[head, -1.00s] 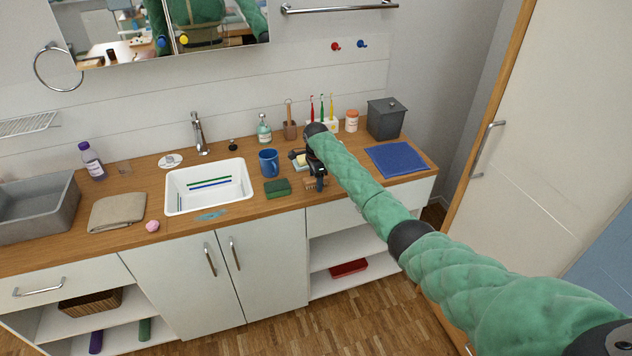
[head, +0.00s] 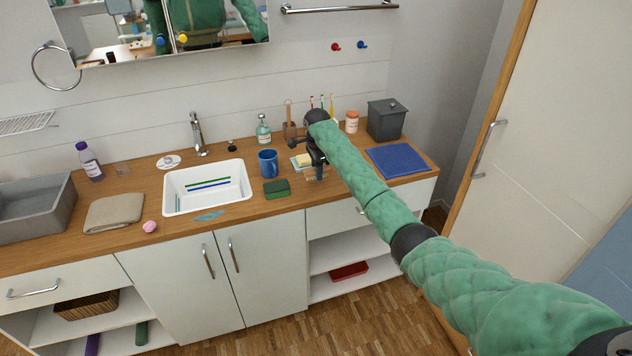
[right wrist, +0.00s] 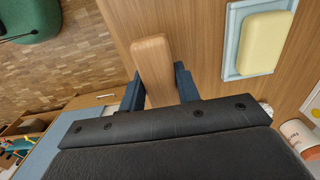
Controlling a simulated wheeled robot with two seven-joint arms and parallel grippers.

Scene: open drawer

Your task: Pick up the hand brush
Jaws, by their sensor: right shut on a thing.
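The hand brush (right wrist: 152,68) shows in the right wrist view as a plain wooden block. It sits between the two dark fingers of my right gripper (right wrist: 158,88), which is shut on it. Its bristles are hidden in that view. In the head view my right gripper (head: 318,172) is over the front part of the wooden counter (head: 340,183), right of the green sponge, and mostly hides the brush. My left gripper is not in view.
Close by are a yellow soap on a pale dish (right wrist: 232,45), a green sponge (head: 276,189) and a blue mug (head: 268,163). A blue cloth (head: 398,159) lies to the right, with a grey bin (head: 386,120) behind it. The white basin (head: 207,187) is left.

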